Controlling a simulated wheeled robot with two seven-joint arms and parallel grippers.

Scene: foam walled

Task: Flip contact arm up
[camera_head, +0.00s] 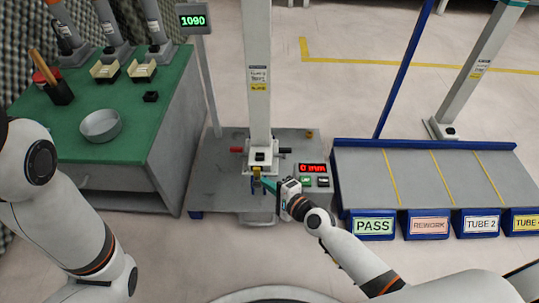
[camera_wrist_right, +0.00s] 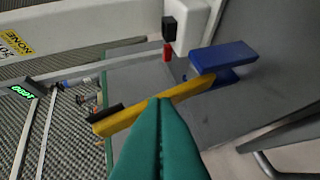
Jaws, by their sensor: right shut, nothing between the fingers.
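The contact arm appears to be the yellow bar (camera_wrist_right: 185,92) low on the front of the white column, with a black piece at one end and a blue block (camera_wrist_right: 222,57) by the other. In the head view the yellow part (camera_head: 256,170) is small, with blue just below it. My right gripper (camera_head: 263,183) has its teal fingers shut and empty. In the right wrist view its fingertips (camera_wrist_right: 160,100) overlap the middle of the yellow bar; I cannot tell whether they touch it. My left arm shows at the left, but its gripper is out of view.
The column (camera_head: 258,110) stands on a grey base (camera_head: 215,165). A control box (camera_head: 312,172) reads 0 mm, just right of my right gripper. A sloped rack (camera_head: 425,165) with labelled bins stands farther right. A green bench (camera_head: 150,120) with a round dish (camera_head: 100,126) is left.

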